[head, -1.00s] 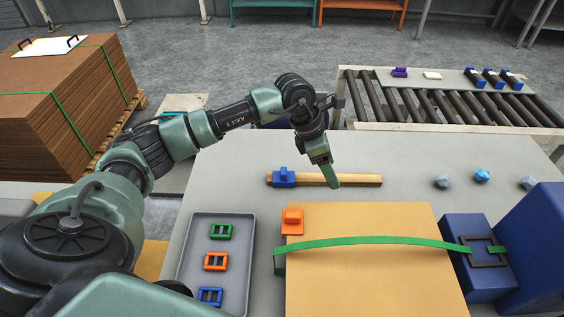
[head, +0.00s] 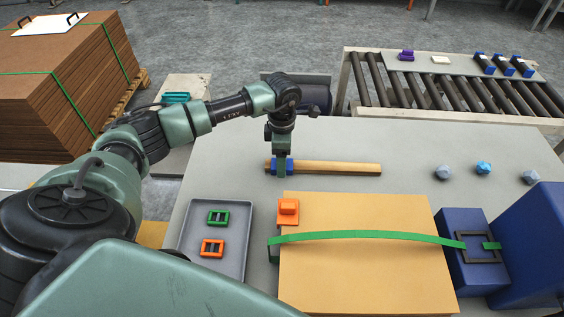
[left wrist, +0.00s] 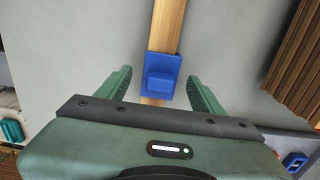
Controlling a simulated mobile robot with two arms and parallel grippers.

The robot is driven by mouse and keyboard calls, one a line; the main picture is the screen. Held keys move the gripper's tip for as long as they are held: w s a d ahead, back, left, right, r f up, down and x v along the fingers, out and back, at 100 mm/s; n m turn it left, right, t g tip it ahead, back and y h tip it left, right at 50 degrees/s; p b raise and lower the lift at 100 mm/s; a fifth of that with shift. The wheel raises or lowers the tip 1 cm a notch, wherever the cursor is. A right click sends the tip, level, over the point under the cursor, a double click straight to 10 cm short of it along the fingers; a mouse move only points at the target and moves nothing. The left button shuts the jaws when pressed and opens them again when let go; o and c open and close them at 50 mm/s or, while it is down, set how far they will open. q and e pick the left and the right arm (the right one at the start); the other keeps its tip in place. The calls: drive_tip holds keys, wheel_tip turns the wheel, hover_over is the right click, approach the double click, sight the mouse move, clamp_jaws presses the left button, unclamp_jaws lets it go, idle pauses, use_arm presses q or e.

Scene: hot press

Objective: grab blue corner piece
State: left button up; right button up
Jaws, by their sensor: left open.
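The blue corner piece (head: 273,167) sits on the left end of a wooden bar lying on the grey table. It also shows in the left wrist view (left wrist: 160,76), with a raised block on its top. My left gripper (head: 281,174) is over the piece in the head view and hides part of it. In the left wrist view my left gripper (left wrist: 158,88) is open, with one green finger on each side of the piece. I cannot tell whether the fingers touch it. The wooden bar (head: 340,168) runs to the right from the piece. My right gripper is not in view.
An orange corner piece (head: 288,207) sits on the strapped cardboard stack (head: 355,270) just in front. A grey tray (head: 236,262) with green and orange buckles lies at left. Crumpled blue and grey lumps (head: 484,168) lie at right. A roller conveyor (head: 432,88) stands behind.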

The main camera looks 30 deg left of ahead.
use_arm(q)
drive_tip(key=c, duration=1.4)
drive_tip(key=shift+c, duration=0.2)
